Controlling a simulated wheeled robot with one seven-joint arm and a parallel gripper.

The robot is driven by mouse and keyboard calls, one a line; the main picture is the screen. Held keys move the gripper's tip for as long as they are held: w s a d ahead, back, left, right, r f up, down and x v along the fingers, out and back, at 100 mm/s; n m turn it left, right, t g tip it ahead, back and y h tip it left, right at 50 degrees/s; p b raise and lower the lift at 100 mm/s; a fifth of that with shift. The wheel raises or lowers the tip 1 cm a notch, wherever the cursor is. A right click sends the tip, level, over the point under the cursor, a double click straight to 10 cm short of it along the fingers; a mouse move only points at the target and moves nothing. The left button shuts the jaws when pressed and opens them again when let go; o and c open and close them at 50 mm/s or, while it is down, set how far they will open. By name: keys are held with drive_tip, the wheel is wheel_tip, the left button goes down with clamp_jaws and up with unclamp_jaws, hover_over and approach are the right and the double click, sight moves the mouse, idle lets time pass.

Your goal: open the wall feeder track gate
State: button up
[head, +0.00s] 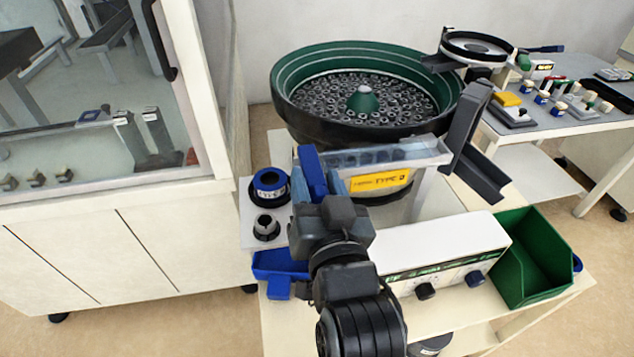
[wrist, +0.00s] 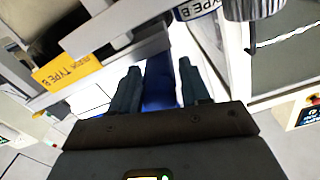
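A blue upright flap (head: 312,172) stands at the left end of the clear-sided feeder track (head: 375,155), in front of the green bowl feeder (head: 350,90) by the wall. It looks like the track gate. My gripper (head: 318,187) is at this flap, one finger on each side of it. In the wrist view the blue piece (wrist: 160,85) lies between the two dark teal fingers (wrist: 158,88). My gripper hides the flap's lower part.
A blue ring (head: 269,185) and a black fitting (head: 266,228) stand left of my gripper. A blue tray (head: 280,265), a white control box (head: 440,250) and a green bin (head: 535,255) are nearer. A glazed cabinet (head: 110,210) stands at left.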

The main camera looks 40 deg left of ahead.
clamp_jaws()
drive_tip(key=shift+d, duration=0.1)
drive_tip(key=shift+p+v, duration=0.55)
drive_tip(key=shift+v, duration=1.05)
drive_tip(key=shift+o, duration=1.2)
unclamp_jaws()
